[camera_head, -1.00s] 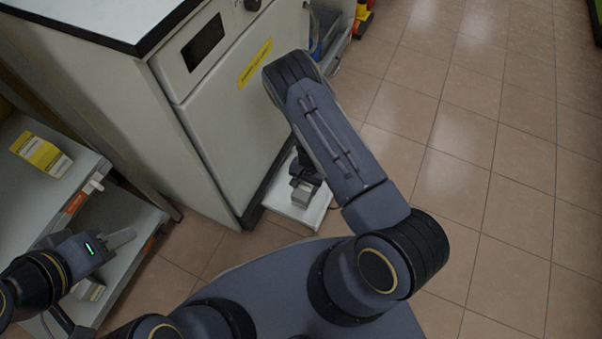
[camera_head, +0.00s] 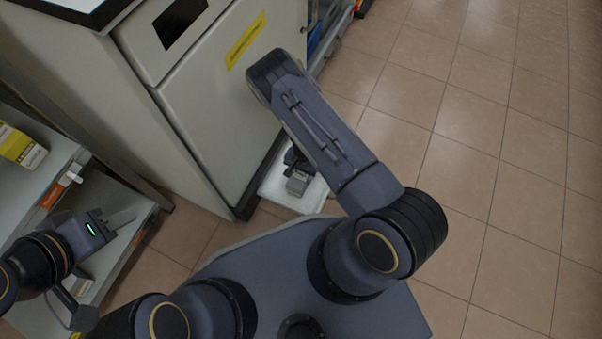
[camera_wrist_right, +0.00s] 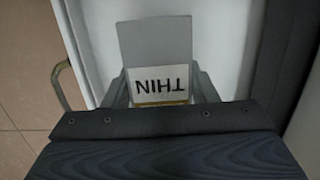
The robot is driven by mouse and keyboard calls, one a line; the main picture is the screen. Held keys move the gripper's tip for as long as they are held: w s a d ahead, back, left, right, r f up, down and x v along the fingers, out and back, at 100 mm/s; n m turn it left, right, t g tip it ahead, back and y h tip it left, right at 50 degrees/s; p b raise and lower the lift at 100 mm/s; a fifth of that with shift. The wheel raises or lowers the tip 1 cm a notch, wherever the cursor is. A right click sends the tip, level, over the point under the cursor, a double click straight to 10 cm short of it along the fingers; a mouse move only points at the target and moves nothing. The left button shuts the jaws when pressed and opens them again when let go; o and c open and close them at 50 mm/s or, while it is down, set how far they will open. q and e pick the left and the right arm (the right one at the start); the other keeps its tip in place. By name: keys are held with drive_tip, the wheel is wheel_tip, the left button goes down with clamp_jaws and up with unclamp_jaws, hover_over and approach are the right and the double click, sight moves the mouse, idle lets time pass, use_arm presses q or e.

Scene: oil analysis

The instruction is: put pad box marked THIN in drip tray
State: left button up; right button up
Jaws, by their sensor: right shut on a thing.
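The pad box (camera_wrist_right: 160,45) is grey, with a white label reading THIN upside down in the right wrist view. My right gripper (camera_wrist_right: 162,90) is shut on it, one finger at each side. In the head view my right gripper (camera_head: 298,178) points down over the white drip tray (camera_head: 275,186), which lies low beside the cabinet. The arm hides part of the tray, and I cannot tell whether the box touches it. My left gripper (camera_head: 123,218) is at the left, by the shelves, and its jaw opening cannot be made out.
A white cabinet (camera_head: 215,110) with a yellow label stands directly behind the tray. Grey shelves (camera_head: 60,165) at the left hold a yellow and white box (camera_head: 18,147). The tiled floor (camera_head: 490,180) at the right is clear.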

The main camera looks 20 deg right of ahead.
drive_tip(key=o, duration=1.1)
drive_tip(key=shift+f, duration=0.15)
drive_tip(key=shift+o, duration=0.2)
drive_tip(key=shift+r, duration=0.3)
drive_tip(key=r+p, duration=0.1)
drive_tip(key=r, duration=0.2)
drive_tip(key=r+p, duration=0.2)
drive_tip(key=r, duration=0.2)
drive_tip(key=w+d+r+p, duration=0.1)
drive_tip(key=r+p, duration=0.1)
drive_tip(key=r, duration=0.1)
drive_tip(key=shift+d+r, duration=0.1)
drive_tip(key=shift+r, duration=0.15)
wheel_tip(320, 180, up, 29)
drive_tip(key=a+n+t+y, duration=0.2)
drive_tip(key=t+y, duration=0.1)
drive_tip(key=y, duration=0.1)
drive_tip(key=s+d+r+n+t, duration=0.1)
drive_tip(key=s+r+n+t, duration=0.15)
drive_tip(key=s+r, duration=0.75)
drive_tip(key=s+d+r+n+t+h, duration=0.1)
drive_tip(key=s+d+r+n, duration=0.1)
drive_tip(key=s, duration=0.6)
wheel_tip(320, 180, up, 3)
drive_tip(key=shift+f+n+h, duration=0.15)
drive_tip(key=shift+n+h, duration=0.15)
drive_tip(key=shift+n, duration=0.45)
